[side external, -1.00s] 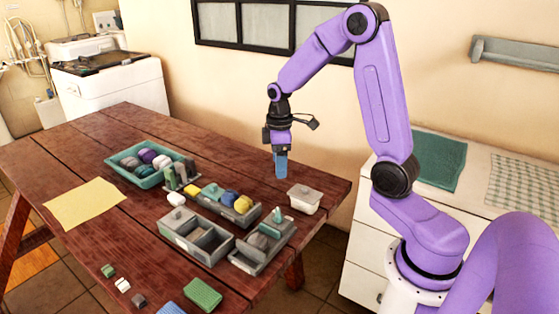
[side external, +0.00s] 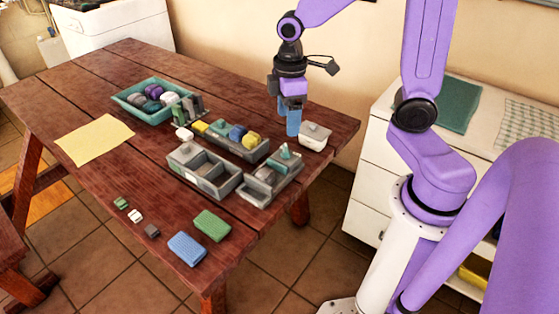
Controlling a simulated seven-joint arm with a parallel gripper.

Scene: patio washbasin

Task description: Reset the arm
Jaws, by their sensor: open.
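My gripper (side external: 293,128) points straight down above the back right part of the wooden table (side external: 105,85). Its blue fingers look empty. It is just left of a small white lidded box (side external: 314,136) and behind the grey divided trays. From this angle I cannot tell the exact height of the fingertips over the table or the gap between them.
A teal tray (side external: 122,101) holds rolled items. Grey trays (side external: 205,180) stand mid-table. A yellow cloth (side external: 94,140) lies left. A green sponge (side external: 212,225), a blue sponge (side external: 187,249) and small blocks (side external: 136,216) lie in front. A white cabinet (side external: 385,165) stands right.

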